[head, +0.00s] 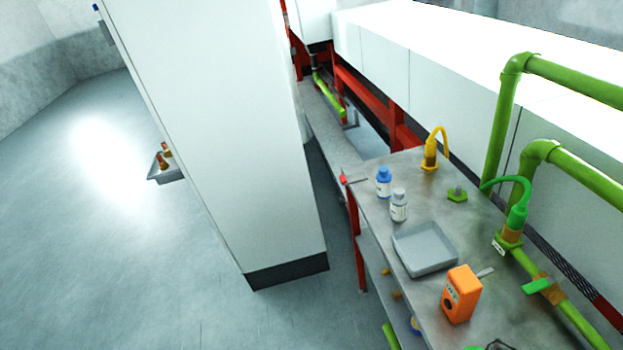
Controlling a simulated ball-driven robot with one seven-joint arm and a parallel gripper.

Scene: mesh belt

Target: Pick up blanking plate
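I cannot pick out the blanking plate for certain. A small flat green piece with a grey stub (457,194) lies on the metal workbench (385,225), toward its back. A thin grey flat piece (486,272) shows partly behind the orange box, and its shape is too small to tell. My gripper is not in view.
On the bench stand a blue bottle (383,183), a white bottle (399,206), a yellow fitting (430,155), a grey tray (425,250) and an orange box (461,295). Green pipes (503,120) rise at the right.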

